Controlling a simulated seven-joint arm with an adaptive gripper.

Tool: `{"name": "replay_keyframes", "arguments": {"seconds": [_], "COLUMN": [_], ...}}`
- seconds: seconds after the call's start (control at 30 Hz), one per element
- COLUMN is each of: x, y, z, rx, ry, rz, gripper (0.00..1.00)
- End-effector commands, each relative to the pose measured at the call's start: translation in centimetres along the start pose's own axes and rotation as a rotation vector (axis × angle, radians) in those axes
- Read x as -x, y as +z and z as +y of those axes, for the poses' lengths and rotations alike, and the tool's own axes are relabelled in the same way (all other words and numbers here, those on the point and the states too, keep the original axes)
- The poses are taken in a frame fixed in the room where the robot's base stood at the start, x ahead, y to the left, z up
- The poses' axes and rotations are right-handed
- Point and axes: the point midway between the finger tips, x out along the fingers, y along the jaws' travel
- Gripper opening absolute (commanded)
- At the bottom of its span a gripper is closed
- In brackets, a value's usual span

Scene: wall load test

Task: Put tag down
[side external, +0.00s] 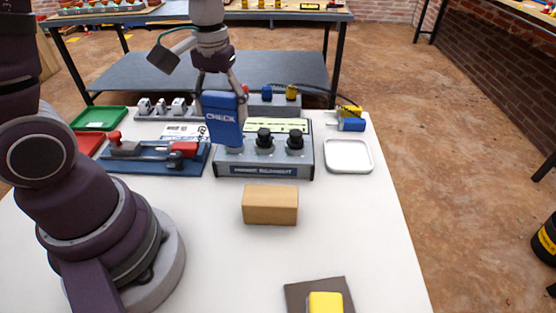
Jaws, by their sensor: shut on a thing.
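The tag (222,122) is a blue rectangular plate with the white word CHECK. It hangs upright under my gripper (222,90), in front of the left part of a grey control box. My gripper is shut on the tag near its top edge, and the fingertips are partly hidden behind it. The tag's lower end covers part of the left knob area of the control box (262,171). I cannot tell whether the tag touches the box.
A wooden block (270,205) stands in front of the box. A white tray (349,157) is to its right, with a blue and yellow item (350,123) behind. A blue clamp fixture (150,157) and green tray (98,118) are left. The table's front middle (225,260) is clear.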

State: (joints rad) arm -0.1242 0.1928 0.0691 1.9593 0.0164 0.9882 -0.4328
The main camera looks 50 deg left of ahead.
Motion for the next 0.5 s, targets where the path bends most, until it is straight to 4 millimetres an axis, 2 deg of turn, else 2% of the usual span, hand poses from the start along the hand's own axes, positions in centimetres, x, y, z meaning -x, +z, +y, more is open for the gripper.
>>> {"name": "replay_keyframes", "arguments": {"seconds": [0.03, 0.17, 0.5], "x": [-0.4, -2.0, -8.5], "y": [0.6, 1.3, 1.4], "z": [-0.8, -1.8, -1.8], "rx": [0.068, 0.170, 0.176], "ry": [0.001, 0.000, -0.001], "rz": [-0.002, -0.007, -0.008], "gripper": [0.29, 0.29, 0.29]}}
